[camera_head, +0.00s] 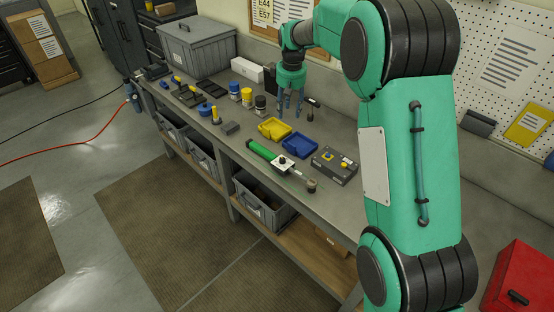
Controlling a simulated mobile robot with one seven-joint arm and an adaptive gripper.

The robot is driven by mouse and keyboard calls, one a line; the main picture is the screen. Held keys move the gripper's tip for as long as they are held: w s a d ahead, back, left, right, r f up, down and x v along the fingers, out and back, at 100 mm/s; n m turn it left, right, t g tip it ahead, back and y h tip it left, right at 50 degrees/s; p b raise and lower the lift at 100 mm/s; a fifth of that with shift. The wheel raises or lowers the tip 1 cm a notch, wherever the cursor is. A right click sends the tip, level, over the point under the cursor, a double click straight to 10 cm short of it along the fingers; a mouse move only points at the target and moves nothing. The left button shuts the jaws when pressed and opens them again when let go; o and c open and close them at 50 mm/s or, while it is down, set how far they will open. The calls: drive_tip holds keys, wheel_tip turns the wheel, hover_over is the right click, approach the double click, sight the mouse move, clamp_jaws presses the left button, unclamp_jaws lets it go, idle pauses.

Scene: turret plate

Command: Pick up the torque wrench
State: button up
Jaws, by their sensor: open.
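What looks like the torque wrench (262,151) lies near the front edge of the workbench. It has a green handle, and its shaft runs toward a dark round head at lower right. A small white plate or tag with a dark mark lies at its middle and hides part of the shaft. My gripper (290,106) points down over the back of the bench, its grey-blue fingers apart with nothing seen between them. It is behind the wrench and clear of it. Whether the fingertips touch the bench top cannot be told.
Yellow (274,129) and blue (299,143) trays lie between my gripper and the wrench. A dark grey box (335,165) sits right of the wrench. A small black-headed tool (313,104) stands close to my gripper. Several bottles and cans stand left of it. A grey lidded crate (197,48) is at the far end.

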drive_tip(key=w+a+f+n+p, duration=0.1)
drive_tip(key=w+a+f, duration=0.15)
drive_tip(key=f, duration=0.25)
drive_tip(key=w+a+f+p, duration=0.1)
drive_tip(key=w+a+f, duration=0.1)
drive_tip(key=w+f, duration=0.2)
drive_tip(key=n+g+p, duration=0.1)
drive_tip(key=p, duration=0.1)
hover_over(270, 152)
wheel_tip(270, 152, down, 9)
drive_tip(key=shift+f, duration=0.1)
drive_tip(key=shift+f+p, duration=0.4)
drive_tip(key=shift+f, duration=3.8)
drive_tip(key=shift+s+d+f+p, duration=0.1)
drive_tip(key=shift+f+p, duration=0.6)
drive_tip(key=shift+f, duration=1.9)
